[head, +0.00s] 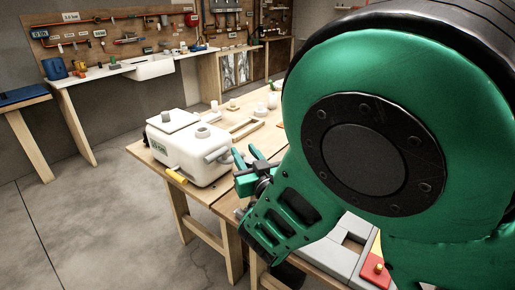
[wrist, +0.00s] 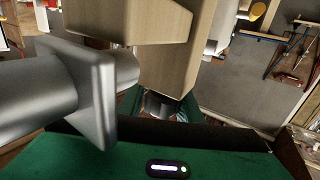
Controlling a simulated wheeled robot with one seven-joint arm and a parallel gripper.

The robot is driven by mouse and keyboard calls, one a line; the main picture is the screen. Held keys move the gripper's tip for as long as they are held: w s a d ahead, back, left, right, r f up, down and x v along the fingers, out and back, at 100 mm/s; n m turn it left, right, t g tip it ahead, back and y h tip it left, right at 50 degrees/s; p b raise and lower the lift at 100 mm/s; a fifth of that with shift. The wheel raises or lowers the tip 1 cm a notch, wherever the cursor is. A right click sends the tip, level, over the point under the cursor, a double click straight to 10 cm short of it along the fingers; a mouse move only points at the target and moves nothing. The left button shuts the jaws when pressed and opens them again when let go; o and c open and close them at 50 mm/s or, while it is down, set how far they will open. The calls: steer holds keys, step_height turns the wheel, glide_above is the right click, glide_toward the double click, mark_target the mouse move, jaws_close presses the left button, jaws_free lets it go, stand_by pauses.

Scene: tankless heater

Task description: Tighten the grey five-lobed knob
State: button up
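The off-white heater unit (head: 207,170) stands on the wooden table in the head view, with a grey pipe fitting (head: 216,155) on its right side. My gripper (head: 245,153) is close to the right of this fitting, its two green fingers spread apart. I cannot make out the grey five-lobed knob for certain. In the wrist view, a small dark grey part (wrist: 158,106) shows low in the middle, between the green fingers and partly hidden by a beige block. I cannot tell whether it is the knob or whether the fingers touch it.
A thick grey pipe with a square flange (wrist: 88,90) fills the left of the wrist view, close to my gripper. Beige blocks (wrist: 178,58) stand beyond it. A yellow handle (head: 176,176) sticks out from the unit's front. Small parts lie on the table behind.

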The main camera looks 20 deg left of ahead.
steer(key=c, duration=0.5)
steer(key=shift+w+f, duration=0.1)
steer(key=shift+f, duration=0.05)
steer(key=shift+w+d+m+t+h, duration=0.1)
steer(key=shift+d+m+t+h, duration=0.2)
steer(key=shift+m+t+h, duration=0.6)
steer(key=shift+w+d+m+t+h, duration=0.1)
steer(key=shift+d+m+t+h, duration=0.2)
steer(key=shift+m+h, duration=0.7)
steer(key=shift+n+h, duration=0.3)
steer(key=o, duration=1)
steer(key=shift+o, duration=0.2)
